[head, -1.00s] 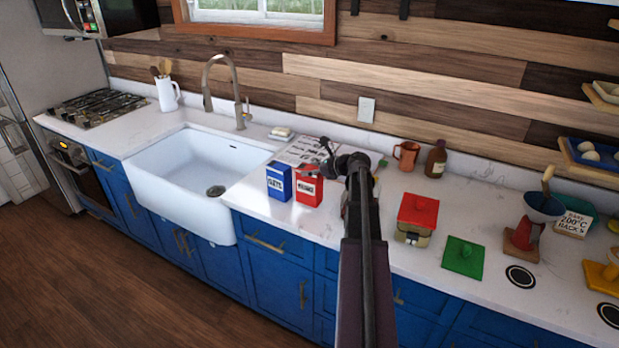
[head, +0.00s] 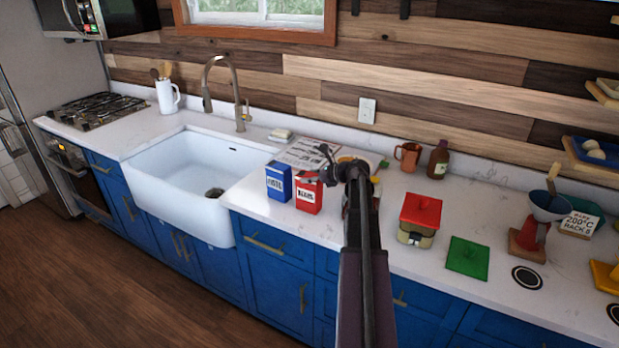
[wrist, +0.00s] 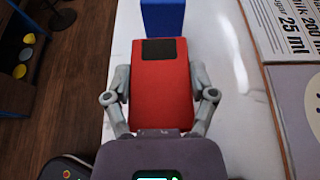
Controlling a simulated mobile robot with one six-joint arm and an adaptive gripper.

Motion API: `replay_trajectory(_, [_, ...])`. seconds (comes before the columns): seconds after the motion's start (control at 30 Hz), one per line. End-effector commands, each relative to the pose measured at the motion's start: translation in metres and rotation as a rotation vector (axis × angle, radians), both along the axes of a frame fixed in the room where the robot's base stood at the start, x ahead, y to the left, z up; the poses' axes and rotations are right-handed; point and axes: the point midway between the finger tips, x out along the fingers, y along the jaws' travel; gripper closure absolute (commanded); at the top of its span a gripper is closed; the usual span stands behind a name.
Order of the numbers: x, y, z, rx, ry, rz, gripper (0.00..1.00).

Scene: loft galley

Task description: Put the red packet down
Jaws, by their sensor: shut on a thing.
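The red packet (head: 308,193) stands upright on the white counter, or very close above it, beside the blue packet (head: 278,182); I cannot tell whether its base touches. My gripper (head: 318,172) is at the top of the red packet. In the wrist view the red packet (wrist: 161,90) lies between the two grey fingers of my gripper (wrist: 160,95), which are shut on its sides. The blue packet (wrist: 162,17) shows just beyond it, at the top of the wrist view.
The white sink (head: 180,165) is to the left. A printed sheet (head: 305,152) lies behind the packets. To the right are a red-lidded canister (head: 420,212) and a green square (head: 467,257). A copper mug (head: 408,156) and brown bottle (head: 437,161) stand at the back.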

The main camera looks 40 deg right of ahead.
Motion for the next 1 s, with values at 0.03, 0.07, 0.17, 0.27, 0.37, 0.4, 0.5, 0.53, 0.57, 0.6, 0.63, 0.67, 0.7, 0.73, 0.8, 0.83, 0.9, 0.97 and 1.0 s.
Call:
replay_trajectory(0.03, [0.0, 0.0, -0.003, 0.0, 0.0, 0.0, 0.88])
replay_trajectory(0.07, [0.0, 0.0, -0.003, 0.0, 0.0, 0.0, 0.88])
replay_trajectory(0.17, [0.0, 0.0, -0.002, 0.0, 0.0, 0.0, 0.04])
replay_trajectory(0.27, [0.0, -0.001, -0.002, 0.0, 0.0, -0.001, 0.0])
replay_trajectory(0.37, [-0.001, -0.001, -0.002, 0.0, 0.0, -0.001, 0.0])
replay_trajectory(0.4, [-0.001, -0.001, -0.002, 0.0, 0.0, -0.001, 0.0])
replay_trajectory(0.5, [-0.001, -0.001, -0.002, 0.0, 0.0, -0.001, 0.0])
replay_trajectory(0.53, [-0.001, -0.001, -0.002, 0.0, 0.0, -0.001, 0.0])
replay_trajectory(0.57, [-0.001, -0.001, -0.002, 0.0, 0.0, -0.001, 0.0])
replay_trajectory(0.6, [-0.001, -0.001, -0.002, 0.0, 0.0, -0.001, 0.0])
replay_trajectory(0.63, [-0.001, -0.001, -0.002, 0.0, 0.0, -0.001, 0.0])
replay_trajectory(0.67, [-0.001, -0.001, -0.001, 0.0, 0.0, -0.001, 0.0])
replay_trajectory(0.7, [-0.001, -0.001, -0.001, 0.0, 0.0, -0.001, 0.0])
replay_trajectory(0.73, [-0.001, -0.001, 0.0, 0.0, 0.0, -0.001, 0.0])
replay_trajectory(0.8, [-0.001, -0.001, 0.002, 0.0, 0.0, -0.001, 0.0])
replay_trajectory(0.83, [-0.002, -0.002, 0.003, 0.0, 0.0, -0.001, 0.0])
replay_trajectory(0.9, [-0.007, -0.004, 0.006, 0.0, 0.0, -0.002, 0.0])
replay_trajectory(0.97, [-0.013, -0.006, 0.009, 0.0, 0.0, -0.002, 0.0])
replay_trajectory(1.0, [-0.017, -0.007, 0.011, 0.0, 0.0, -0.001, 0.0])
